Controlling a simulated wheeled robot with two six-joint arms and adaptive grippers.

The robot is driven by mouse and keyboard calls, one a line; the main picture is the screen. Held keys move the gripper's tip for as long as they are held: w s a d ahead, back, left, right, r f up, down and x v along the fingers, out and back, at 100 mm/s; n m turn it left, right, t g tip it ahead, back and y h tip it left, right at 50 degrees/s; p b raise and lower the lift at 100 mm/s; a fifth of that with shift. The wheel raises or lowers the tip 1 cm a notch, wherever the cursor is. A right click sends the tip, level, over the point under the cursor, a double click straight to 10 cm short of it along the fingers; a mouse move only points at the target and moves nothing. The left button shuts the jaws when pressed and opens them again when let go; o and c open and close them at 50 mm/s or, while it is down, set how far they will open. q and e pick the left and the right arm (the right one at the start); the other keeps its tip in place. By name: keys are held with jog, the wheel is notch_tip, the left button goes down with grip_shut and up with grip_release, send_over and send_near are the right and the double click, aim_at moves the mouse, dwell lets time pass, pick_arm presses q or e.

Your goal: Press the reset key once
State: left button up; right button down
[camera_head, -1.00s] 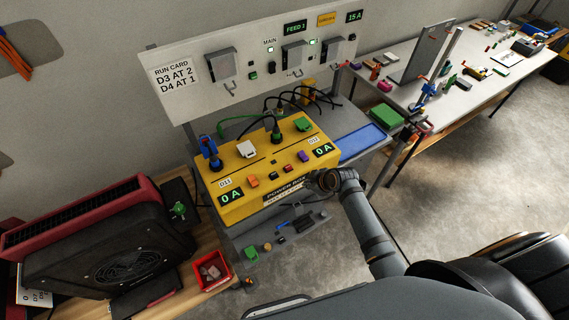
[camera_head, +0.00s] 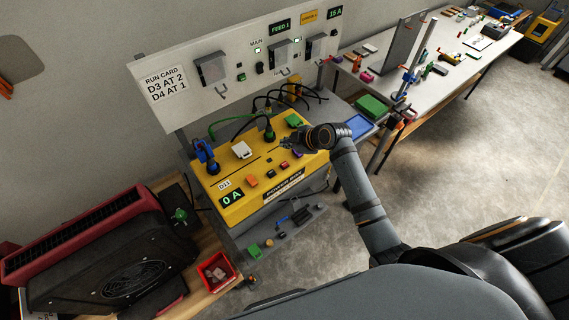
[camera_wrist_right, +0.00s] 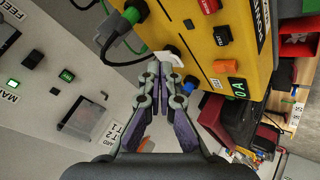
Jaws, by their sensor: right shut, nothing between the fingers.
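The yellow power box (camera_head: 255,205) stands on the grey bench with a row of small keys on its top: an orange key (camera_head: 251,181), a black key (camera_head: 271,174) and a red key (camera_head: 284,166). I cannot read which one is the reset key. My right gripper (camera_head: 287,143) is over the right part of the box and hides its right display. In the wrist view the right gripper (camera_wrist_right: 160,68) is shut and empty, its tips in front of the white flap (camera_wrist_right: 168,54). The orange key (camera_wrist_right: 225,66) and red key (camera_wrist_right: 208,6) show to its right. My left gripper is not in view.
The wall panel (camera_head: 180,101) with switches rises behind. A black and red heater (camera_head: 135,280) and a red tray (camera_head: 217,271) are at lower left.

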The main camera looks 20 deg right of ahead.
aim_at(286, 165)
notch_tip(286, 165, down, 8)
jog(key=b, duration=0.7)
jog(key=shift+f, duration=0.4)
dwell(0.7)
jog(key=shift+f+b, duration=0.35)
jog(key=shift+f, duration=0.05)
jog(key=shift+f, duration=0.45)
dwell(0.5)
jog(key=shift+r, duration=0.15)
jog(key=shift+r+p, duration=0.5)
jog(key=shift+r, duration=0.2)
